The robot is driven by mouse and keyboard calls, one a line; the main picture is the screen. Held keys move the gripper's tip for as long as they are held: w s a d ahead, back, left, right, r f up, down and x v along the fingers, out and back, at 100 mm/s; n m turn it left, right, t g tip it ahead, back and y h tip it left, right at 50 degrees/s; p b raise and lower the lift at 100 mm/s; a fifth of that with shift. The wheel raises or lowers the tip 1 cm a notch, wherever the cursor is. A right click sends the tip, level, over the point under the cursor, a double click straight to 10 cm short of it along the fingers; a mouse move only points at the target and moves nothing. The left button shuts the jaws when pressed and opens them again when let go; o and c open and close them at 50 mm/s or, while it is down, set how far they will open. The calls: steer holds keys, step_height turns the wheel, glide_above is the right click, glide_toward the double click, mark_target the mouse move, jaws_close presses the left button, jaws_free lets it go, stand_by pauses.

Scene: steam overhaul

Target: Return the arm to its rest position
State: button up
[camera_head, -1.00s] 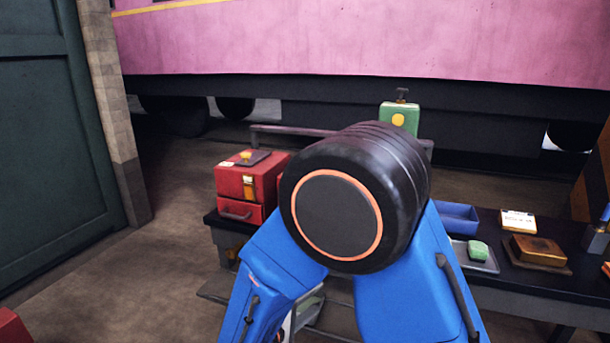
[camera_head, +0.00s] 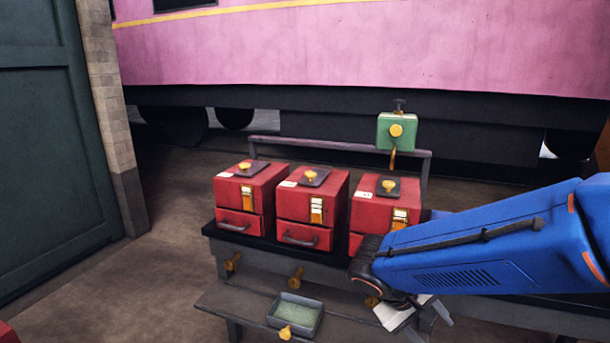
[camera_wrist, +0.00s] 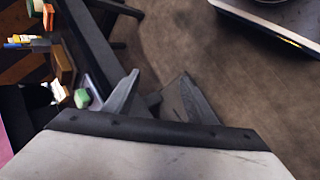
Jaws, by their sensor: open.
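My blue arm (camera_head: 490,240) reaches in from the right side of the head view and bends down at a black joint in front of the bench. My gripper (camera_wrist: 158,88) shows in the wrist view with its two grey fingers apart and nothing between them. In the wrist view, bare floor lies beyond the fingers, and the bench with a green block (camera_wrist: 81,98) is at the left.
Three red boxes (camera_head: 312,205) with yellow latches stand on the dark bench (camera_head: 255,247). A green box (camera_head: 397,131) is mounted on the rail behind them. A grey tray (camera_head: 296,313) sits on the lower shelf.

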steer(key=s+r+m+t+y, duration=0.1)
steer(key=s+r+y, duration=0.2)
steer(key=s, duration=0.2)
steer(key=s+d+r+m+t+y, duration=0.1)
steer(key=s+r+m+t+y, duration=0.1)
steer(key=s, duration=0.4)
steer(key=shift+d+r+y, duration=0.15)
steer(key=shift+r+y, duration=0.35)
steer(key=shift+y, duration=0.7)
